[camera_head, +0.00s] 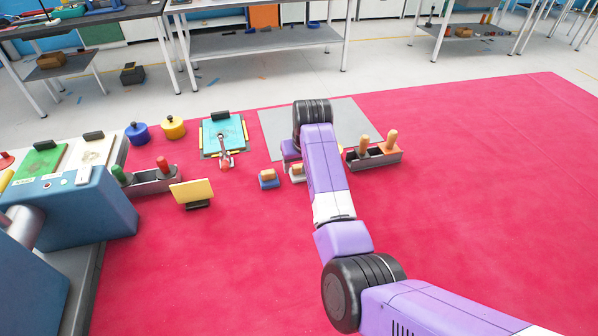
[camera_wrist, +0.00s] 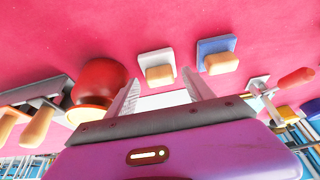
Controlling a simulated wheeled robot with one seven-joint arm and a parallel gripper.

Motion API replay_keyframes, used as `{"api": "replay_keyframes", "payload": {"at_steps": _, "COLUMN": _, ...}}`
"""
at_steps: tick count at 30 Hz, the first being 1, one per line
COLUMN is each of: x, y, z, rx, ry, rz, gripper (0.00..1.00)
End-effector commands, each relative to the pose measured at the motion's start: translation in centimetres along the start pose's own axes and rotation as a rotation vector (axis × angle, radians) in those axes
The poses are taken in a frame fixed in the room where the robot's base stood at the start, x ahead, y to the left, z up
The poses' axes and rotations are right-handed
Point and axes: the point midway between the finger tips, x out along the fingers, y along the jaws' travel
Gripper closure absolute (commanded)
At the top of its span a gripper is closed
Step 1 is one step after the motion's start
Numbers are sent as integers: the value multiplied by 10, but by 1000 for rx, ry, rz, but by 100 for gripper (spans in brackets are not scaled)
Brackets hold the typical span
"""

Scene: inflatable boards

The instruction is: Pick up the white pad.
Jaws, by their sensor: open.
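The white pad is a small pale square with a tan block on it. In the wrist view the pad (camera_wrist: 148,57) lies on the red mat, just beyond and between my fingertips. In the head view the pad (camera_head: 297,178) is partly hidden by my arm. My gripper (camera_wrist: 161,77) is open, with its two pale fingers apart and nothing held between them. The fingers are not seen touching the pad. In the head view the fingers are hidden by my arm.
A blue pad (camera_wrist: 214,45) with a tan block lies beside the white pad. A red round object (camera_wrist: 100,78) stands close to one finger. A clamp with a red handle (camera_wrist: 296,78) lies on the other side. A grey tray (camera_head: 374,159) holds wooden-handled tools. The mat (camera_head: 480,220) is clear at right.

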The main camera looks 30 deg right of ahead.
Motion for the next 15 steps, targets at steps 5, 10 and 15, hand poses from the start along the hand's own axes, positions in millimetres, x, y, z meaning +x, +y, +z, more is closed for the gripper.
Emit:
{"api": "replay_keyframes", "payload": {"at_steps": 5, "x": 18, "y": 0, "z": 0, "rx": -1, "ry": -1, "rz": 0, "gripper": 39}}
{"api": "replay_keyframes", "payload": {"at_steps": 10, "x": 21, "y": 0, "z": 0, "rx": 0, "ry": 2, "rz": 0, "gripper": 39}}
{"api": "replay_keyframes", "payload": {"at_steps": 15, "x": 21, "y": 0, "z": 0, "rx": 0, "ry": 1, "rz": 0, "gripper": 51}}
